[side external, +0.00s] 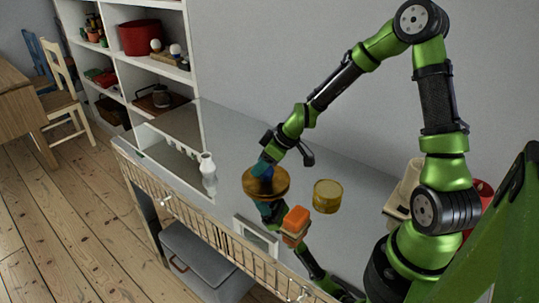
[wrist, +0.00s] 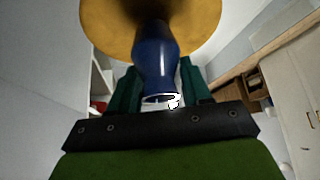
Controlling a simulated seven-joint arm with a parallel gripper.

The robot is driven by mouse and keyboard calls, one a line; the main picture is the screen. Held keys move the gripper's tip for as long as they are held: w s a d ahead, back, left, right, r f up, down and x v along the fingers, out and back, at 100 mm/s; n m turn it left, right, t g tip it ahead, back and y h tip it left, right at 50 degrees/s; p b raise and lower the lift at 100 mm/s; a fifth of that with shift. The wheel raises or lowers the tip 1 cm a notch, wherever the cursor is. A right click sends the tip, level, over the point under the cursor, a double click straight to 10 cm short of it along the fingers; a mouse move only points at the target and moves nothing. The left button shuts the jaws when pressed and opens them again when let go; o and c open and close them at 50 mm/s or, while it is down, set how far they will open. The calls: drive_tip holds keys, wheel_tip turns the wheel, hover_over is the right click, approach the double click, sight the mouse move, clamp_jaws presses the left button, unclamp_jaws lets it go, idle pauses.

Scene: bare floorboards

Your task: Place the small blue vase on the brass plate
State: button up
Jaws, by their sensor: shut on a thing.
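The small dark blue vase (wrist: 155,55) is between the teal fingers of my gripper (wrist: 160,92) in the wrist view, with its mouth toward the palm. My gripper is shut on it. The round brass plate (wrist: 100,22) lies just beyond the vase's far end; whether they touch cannot be told. In the side view the gripper (side external: 262,168) is over the middle of the brass plate (side external: 279,188) on the grey top, and the vase there is hard to tell from the fingers.
A white vase (side external: 208,170) stands left of the plate. A yellow round tin (side external: 327,196) stands to its right, an orange block (side external: 296,220) in front. A picture frame (side external: 257,236) is near the front edge, by a railing (side external: 190,218). Grey top behind the plate is clear.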

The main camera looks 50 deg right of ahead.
drive_tip(key=o, duration=1.1)
drive_tip(key=shift+r, duration=0.35)
drive_tip(key=v, duration=1.1)
drive_tip(key=shift+s+a+r+m+t, duration=0.15)
drive_tip(key=shift+s+a+r+m, duration=1.4)
drive_tip(key=shift+s, duration=0.95)
drive_tip(key=shift+s+a+r+m+t, duration=0.2)
drive_tip(key=shift+s+a+r+m, duration=0.9)
drive_tip(key=shift+s+a+r, duration=1.15)
drive_tip(key=shift+s+a+r+m+t, duration=0.15)
drive_tip(key=shift+s+a+r+m, duration=1.35)
drive_tip(key=shift+s, duration=1.3)
drive_tip(key=shift+d+r, duration=0.2)
drive_tip(key=shift+d, duration=0.1)
